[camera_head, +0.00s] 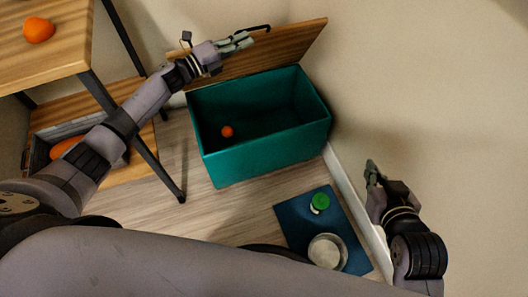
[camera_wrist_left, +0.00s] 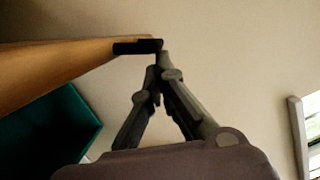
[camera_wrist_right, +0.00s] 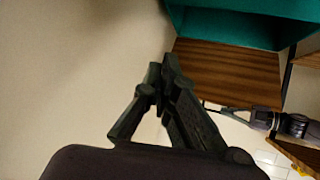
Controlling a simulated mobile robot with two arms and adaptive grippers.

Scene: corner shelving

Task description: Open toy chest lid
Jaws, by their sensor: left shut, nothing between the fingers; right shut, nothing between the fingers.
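The toy chest is a teal box (camera_head: 265,151) on the floor against the wall. Its wooden lid (camera_head: 282,50) stands raised at the back, and the inside shows. The lid is also in the left wrist view (camera_wrist_left: 50,70) and the right wrist view (camera_wrist_right: 225,75). A black handle (camera_wrist_left: 138,46) is on the lid's edge. My left gripper (camera_head: 250,41) is shut and empty, its fingertips close to the handle; I cannot tell whether they touch. My right gripper (camera_head: 371,170) is shut and empty, near the wall at the right, apart from the chest.
A small orange ball (camera_head: 227,131) lies in the chest. A blue mat (camera_head: 294,226) with a green-topped item (camera_head: 320,203) and a metal bowl (camera_head: 327,251) lies in front. A wooden shelf unit (camera_head: 70,50) with dark legs stands left, an orange fruit (camera_head: 38,30) on top.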

